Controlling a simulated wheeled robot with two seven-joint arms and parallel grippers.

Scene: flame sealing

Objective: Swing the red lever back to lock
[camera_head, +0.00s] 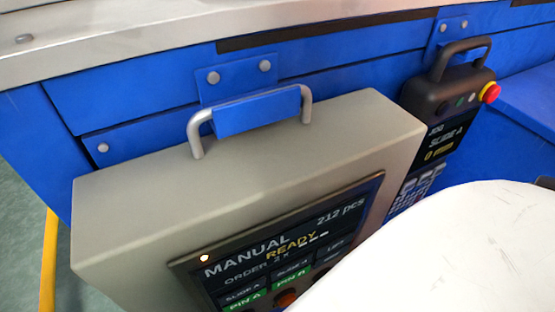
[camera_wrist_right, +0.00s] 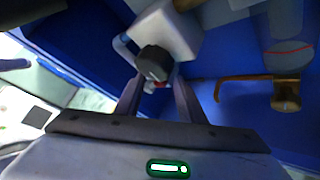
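No red lever shows clearly in either view. My left gripper is in neither view.
A grey control box (camera_head: 130,215) with a handle (camera_head: 255,110) and a screen reading MANUAL READY stands before blue panels. A black pendant (camera_head: 445,90) with a red button (camera_head: 490,92) hangs right. A brass-coloured bracket (camera_wrist_right: 285,94) is right of my right fingers.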

